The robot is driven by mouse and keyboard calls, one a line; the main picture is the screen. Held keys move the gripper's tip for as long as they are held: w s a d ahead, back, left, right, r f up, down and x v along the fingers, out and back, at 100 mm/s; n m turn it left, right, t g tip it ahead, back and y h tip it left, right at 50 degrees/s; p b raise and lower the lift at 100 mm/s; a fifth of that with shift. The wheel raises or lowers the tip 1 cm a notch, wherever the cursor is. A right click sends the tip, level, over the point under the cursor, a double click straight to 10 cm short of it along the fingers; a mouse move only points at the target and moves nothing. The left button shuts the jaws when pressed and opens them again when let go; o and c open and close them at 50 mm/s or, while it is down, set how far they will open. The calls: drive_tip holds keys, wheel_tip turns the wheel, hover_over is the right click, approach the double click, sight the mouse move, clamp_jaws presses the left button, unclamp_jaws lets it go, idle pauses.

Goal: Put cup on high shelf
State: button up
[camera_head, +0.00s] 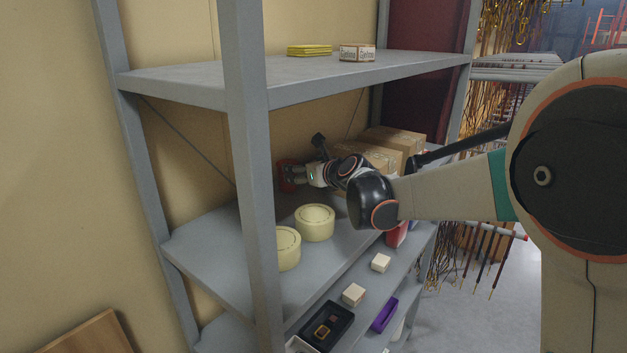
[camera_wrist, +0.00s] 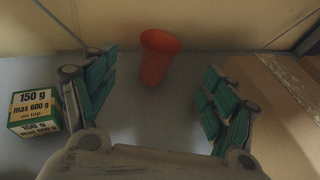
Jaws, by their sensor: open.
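An orange-red cup (camera_wrist: 156,58) stands on a shelf near the back wall in the wrist view. It sits ahead of my gripper (camera_wrist: 160,82), roughly centred between the two green-padded fingers. The fingers are open, and I see no contact with the cup. In the head view my gripper (camera_head: 297,174) reaches over the middle shelf (camera_head: 215,250). The red cup (camera_head: 286,175) shows there at the gripper's end, partly hidden by it. The high shelf (camera_head: 300,78) is the board above my arm.
The high shelf holds a yellow stack (camera_head: 309,50) and a small box (camera_head: 357,53), with bare room at left. On the middle shelf are cream rolls (camera_head: 314,223) and cardboard boxes (camera_head: 403,141). A labelled box (camera_wrist: 35,111) is left of my gripper. A rack post (camera_head: 252,180) stands in front.

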drive_tip(key=s+d+n, duration=0.2)
drive_tip(key=s, duration=0.1)
drive_tip(key=s+d+r+n+g, duration=0.1)
drive_tip(key=s+n, duration=0.2)
drive_tip(key=s, duration=0.1)
drive_tip(key=s+d+r+n+h, duration=0.1)
drive_tip(key=s+d+n, duration=0.1)
drive_tip(key=s+n, duration=0.1)
drive_tip(key=shift+s+d+r, duration=0.1)
drive_tip(key=shift+s+d, duration=0.2)
drive_tip(key=shift+s, duration=0.2)
drive_tip(key=s+d+f+n+g+h, duration=0.1)
drive_tip(key=s+d+n, duration=0.4)
drive_tip(key=s, duration=0.6)
drive_tip(key=s+d+f+n+g+h, duration=0.2)
drive_tip(key=s+d+f+n, duration=0.4)
drive_tip(key=s+n, duration=0.3)
drive_tip(key=s+d+f+n+g+h, duration=0.1)
drive_tip(key=s+d+f+n+h, duration=0.2)
drive_tip(key=s+n, duration=0.5)
drive_tip(key=s+d+f, duration=0.1)
drive_tip(key=s+d, duration=0.1)
drive_tip(key=s, duration=0.3)
drive_tip(key=shift+s+d+g, duration=0.25)
drive_tip(key=shift+d+g, duration=0.05)
drive_tip(key=shift+d, duration=0.05)
drive_tip(key=shift+f, duration=0.15)
wheel_tip(320, 180, down, 21)
drive_tip(key=b, duration=2.1)
